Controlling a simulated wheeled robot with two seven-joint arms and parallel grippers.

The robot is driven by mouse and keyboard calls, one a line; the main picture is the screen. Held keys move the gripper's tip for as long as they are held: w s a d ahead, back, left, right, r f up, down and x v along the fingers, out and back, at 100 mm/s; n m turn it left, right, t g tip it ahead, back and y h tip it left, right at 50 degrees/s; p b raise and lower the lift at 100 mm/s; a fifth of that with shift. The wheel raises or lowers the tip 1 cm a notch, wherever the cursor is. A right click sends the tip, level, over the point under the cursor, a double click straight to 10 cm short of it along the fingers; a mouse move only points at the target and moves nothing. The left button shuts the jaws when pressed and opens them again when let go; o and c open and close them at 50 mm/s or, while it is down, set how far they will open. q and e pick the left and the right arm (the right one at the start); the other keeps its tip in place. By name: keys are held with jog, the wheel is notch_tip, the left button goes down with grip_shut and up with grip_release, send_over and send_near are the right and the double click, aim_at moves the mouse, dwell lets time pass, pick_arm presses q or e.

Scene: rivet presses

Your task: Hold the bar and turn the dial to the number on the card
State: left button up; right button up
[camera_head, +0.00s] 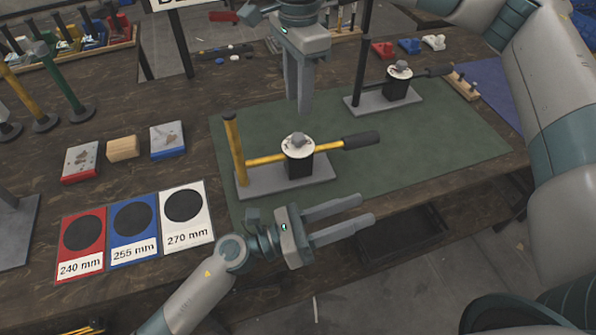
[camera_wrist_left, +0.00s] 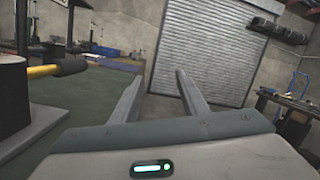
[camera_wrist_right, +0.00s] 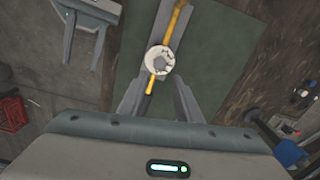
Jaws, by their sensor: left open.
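A rivet press with a yellow post (camera_head: 233,150) and a yellow bar (camera_head: 262,160) with a black grip (camera_head: 361,139) stands on a grey base. Its round white dial (camera_head: 298,144) with a grey knob sits on a black block; the dial's marks are too small to read. My right gripper (camera_head: 298,105) points down above this press, open and empty. In the right wrist view the dial (camera_wrist_right: 160,61) and bar show beyond its spread fingers. My left gripper (camera_head: 365,210) is open and empty in front of the press, apart from it. Cards read 240 mm (camera_head: 81,267), 255 mm (camera_head: 134,250) and 270 mm (camera_head: 188,238).
A second press with a black bar (camera_head: 430,75) and its own dial (camera_head: 400,70) stands behind right on the green mat (camera_head: 440,130). Red, wooden and blue blocks (camera_head: 168,138) lie left. A sign (camera_head: 180,3) is cut off at the top.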

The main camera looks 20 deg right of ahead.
pick_arm(q)
jog(key=w+a+r+n+t, duration=0.1)
jog(key=w+a+n+t, duration=0.3)
jog(key=a, duration=0.4)
jog(key=m+t+y, duration=0.2)
jog(key=t+y, duration=0.3)
send_near(234, 158)
jog(key=v, duration=0.6)
jog(key=shift+w+a+f, duration=0.1)
jog(key=shift+f, duration=0.25)
jog(key=shift+w, duration=0.1)
jog(key=x, duration=1.7)
jog(key=shift+r, duration=0.2)
